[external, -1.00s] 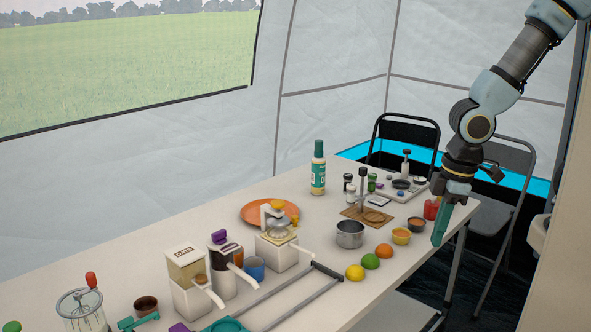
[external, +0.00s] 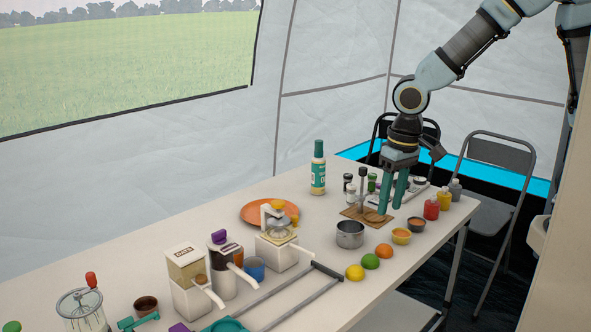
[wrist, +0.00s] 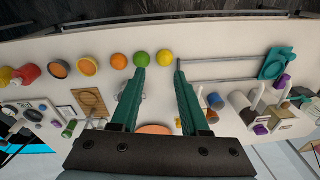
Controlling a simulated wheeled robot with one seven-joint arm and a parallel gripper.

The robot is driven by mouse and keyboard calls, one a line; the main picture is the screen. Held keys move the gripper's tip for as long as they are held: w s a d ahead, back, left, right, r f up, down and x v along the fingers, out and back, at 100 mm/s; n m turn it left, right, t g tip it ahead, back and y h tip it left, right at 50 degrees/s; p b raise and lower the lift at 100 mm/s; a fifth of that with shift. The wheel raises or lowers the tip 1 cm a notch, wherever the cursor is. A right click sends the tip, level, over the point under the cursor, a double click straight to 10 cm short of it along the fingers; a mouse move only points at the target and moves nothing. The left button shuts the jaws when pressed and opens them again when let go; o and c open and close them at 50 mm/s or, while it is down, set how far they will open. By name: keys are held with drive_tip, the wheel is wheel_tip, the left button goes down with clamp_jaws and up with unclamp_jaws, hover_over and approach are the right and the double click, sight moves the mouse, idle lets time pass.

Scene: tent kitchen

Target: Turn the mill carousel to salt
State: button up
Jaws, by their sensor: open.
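A cluster of small mill-like jars with dark and green tops (external: 349,188), seemingly the mill carousel, stands behind a wooden board (external: 352,213) with an upright post. In the wrist view the jars (wrist: 69,129) are at the left, near the wooden board (wrist: 90,101). Which jar is salt cannot be read. My gripper (external: 390,209) points down with its teal fingers apart and empty, right of the jars and partly in front of the board. In the wrist view the open fingers (wrist: 160,72) are right of the board.
A steel pot (external: 350,235), a yellow bowl (external: 401,237) and fruit (external: 384,250) stand in front of the board. Red (external: 431,209) and yellow bottles are to the right. A tall green-capped bottle (external: 318,168) stands behind. Dispensers (external: 188,285) fill the left.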

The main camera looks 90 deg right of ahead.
drive_tip(key=shift+o, duration=1.2)
drive_tip(key=w+d+r+m, duration=0.1)
drive_tip(key=d+m, duration=0.4)
drive_tip(key=d, duration=0.3)
drive_tip(key=w+d+r+m, duration=0.1)
drive_tip(key=w+d+m, duration=0.1)
drive_tip(key=d+m, duration=0.4)
drive_tip(key=shift+w+d+r+m+g, duration=0.15)
drive_tip(key=shift+w+d+m+g, duration=0.15)
drive_tip(key=shift+d, duration=0.7)
wheel_tip(320, 180, up, 2)
drive_tip(key=m, duration=1.4)
hover_over(363, 168)
drive_tip(key=shift+g, duration=0.3)
wheel_tip(363, 168, down, 10)
drive_tip(key=shift+f+p, duration=0.1)
drive_tip(key=shift+p, duration=0.8)
drive_tip(key=shift+c, duration=0.4)
clamp_jaws()
